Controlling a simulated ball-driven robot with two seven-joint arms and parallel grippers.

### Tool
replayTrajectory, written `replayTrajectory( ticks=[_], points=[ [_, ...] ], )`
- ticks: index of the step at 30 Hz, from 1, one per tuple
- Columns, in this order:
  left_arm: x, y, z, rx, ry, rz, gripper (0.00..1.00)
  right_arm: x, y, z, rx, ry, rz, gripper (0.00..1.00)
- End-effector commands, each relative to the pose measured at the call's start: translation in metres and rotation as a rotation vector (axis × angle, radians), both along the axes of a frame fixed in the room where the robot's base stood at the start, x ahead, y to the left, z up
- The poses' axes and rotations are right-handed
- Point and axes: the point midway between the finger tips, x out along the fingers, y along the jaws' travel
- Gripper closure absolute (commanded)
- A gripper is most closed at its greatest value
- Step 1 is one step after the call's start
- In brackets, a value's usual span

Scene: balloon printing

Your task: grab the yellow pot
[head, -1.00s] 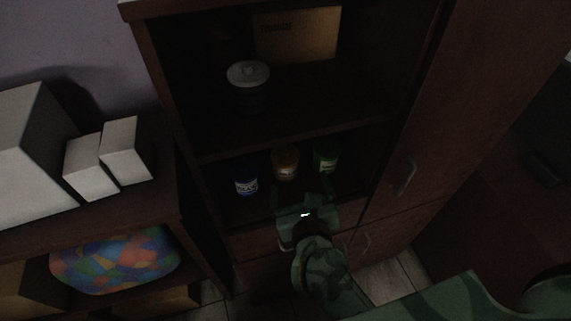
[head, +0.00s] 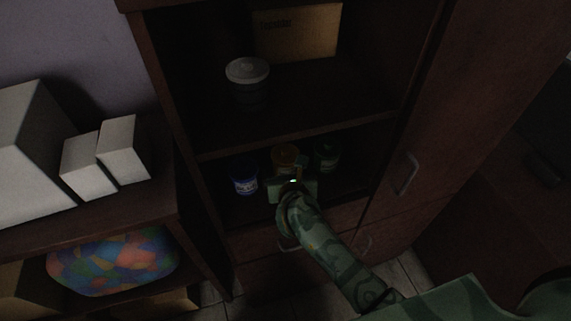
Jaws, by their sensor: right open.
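The yellow pot (head: 285,155) stands upright on the lower open shelf of the dark cabinet, between a blue pot (head: 244,180) on its left and a green pot (head: 326,157) on its right. My right gripper (head: 288,172) is in the shelf opening, right in front of the yellow pot. It is open, and its body hides the lower part of the pot. I cannot tell whether the fingers touch the pot or are around it. My left gripper is not in view.
A shelf board (head: 300,135) runs above the pots. On the shelf above are a lidded jar (head: 248,82) and a cardboard box (head: 297,32). A closed door with a handle (head: 407,174) is at the right. White boxes (head: 123,152) stand on the left unit.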

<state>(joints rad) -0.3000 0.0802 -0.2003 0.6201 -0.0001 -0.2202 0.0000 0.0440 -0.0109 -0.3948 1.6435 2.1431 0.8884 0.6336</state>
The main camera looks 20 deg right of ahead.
Motion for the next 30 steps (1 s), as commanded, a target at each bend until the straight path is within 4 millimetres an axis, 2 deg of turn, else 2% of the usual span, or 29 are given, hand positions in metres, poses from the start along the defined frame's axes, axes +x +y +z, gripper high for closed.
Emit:
replayTrajectory(
  ticks=[1, 4, 12, 13, 14, 18, 19, 30],
  points=[
    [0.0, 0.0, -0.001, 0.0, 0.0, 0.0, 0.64, 0.009, -0.001, 0.0, 0.0, -0.001, 0.0, 0.1],
    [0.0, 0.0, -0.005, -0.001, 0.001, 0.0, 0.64, 0.02, -0.003, -0.009, -0.002, 0.0, 0.0, 0.1],
    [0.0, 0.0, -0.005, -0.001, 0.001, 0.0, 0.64, 0.025, -0.004, -0.01, -0.001, 0.0, 0.0, 0.1],
    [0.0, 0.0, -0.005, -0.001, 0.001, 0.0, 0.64, 0.025, -0.004, -0.01, -0.001, 0.0, 0.0, 0.13],
    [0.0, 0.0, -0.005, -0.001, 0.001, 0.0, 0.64, 0.025, -0.004, -0.01, -0.001, 0.0, 0.0, 0.22],
    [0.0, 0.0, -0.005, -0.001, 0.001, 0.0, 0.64, 0.025, -0.004, -0.01, -0.001, 0.0, 0.0, 0.61],
    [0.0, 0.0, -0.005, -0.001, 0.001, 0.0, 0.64, 0.025, -0.004, -0.01, -0.001, 0.0, 0.0, 0.63],
    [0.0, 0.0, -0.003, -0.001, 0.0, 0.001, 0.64, 0.025, -0.004, -0.005, -0.001, -0.002, 0.0, 0.63]
  ],
)
